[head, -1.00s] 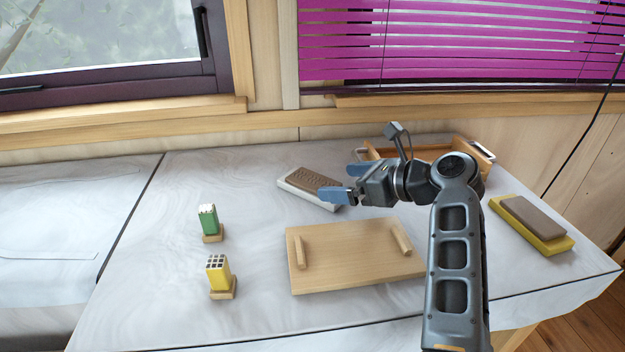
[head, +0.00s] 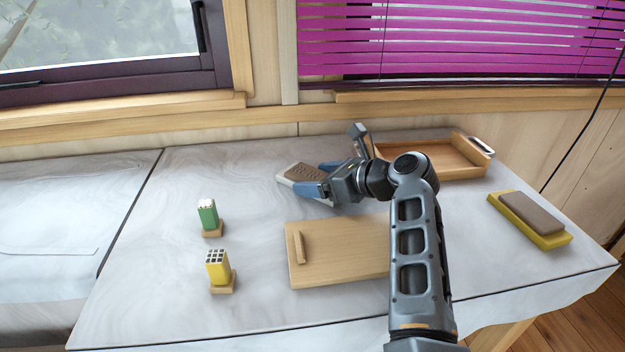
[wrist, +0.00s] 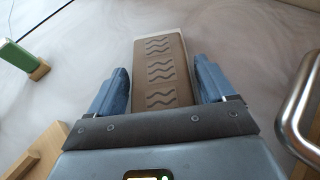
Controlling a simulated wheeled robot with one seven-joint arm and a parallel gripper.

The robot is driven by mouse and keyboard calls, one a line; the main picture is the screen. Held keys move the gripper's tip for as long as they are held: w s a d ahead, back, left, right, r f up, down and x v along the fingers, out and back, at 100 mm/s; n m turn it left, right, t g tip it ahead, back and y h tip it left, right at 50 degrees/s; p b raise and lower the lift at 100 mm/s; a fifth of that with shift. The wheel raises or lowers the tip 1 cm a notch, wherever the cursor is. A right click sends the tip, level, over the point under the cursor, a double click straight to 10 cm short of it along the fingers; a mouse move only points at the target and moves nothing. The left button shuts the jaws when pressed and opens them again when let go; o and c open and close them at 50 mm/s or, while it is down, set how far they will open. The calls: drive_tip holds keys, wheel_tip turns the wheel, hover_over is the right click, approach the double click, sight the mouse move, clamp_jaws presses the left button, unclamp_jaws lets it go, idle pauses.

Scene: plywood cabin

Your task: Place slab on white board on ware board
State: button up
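The brown slab (wrist: 160,72) with wavy marks lies on the white board (wrist: 146,40); in the head view the slab (head: 303,172) and white board (head: 284,182) are partly hidden by my gripper. My gripper (head: 322,178) is open, its blue fingers on either side of the slab. In the wrist view the fingers (wrist: 160,85) stand apart from the slab's edges with small gaps. The ware board (head: 335,262) is a wooden board lying in front of my gripper, one raised bar (head: 299,247) visible on it, its right part hidden by my arm.
A green stamp (head: 208,216) and a yellow stamp (head: 218,268) stand on small wooden bases at left. A wooden tray (head: 455,170) with a metal handle is at back right. A brown slab on a yellow board (head: 545,238) lies at right.

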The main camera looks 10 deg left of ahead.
drive_tip(key=c, duration=1)
drive_tip(key=shift+r, duration=0.1)
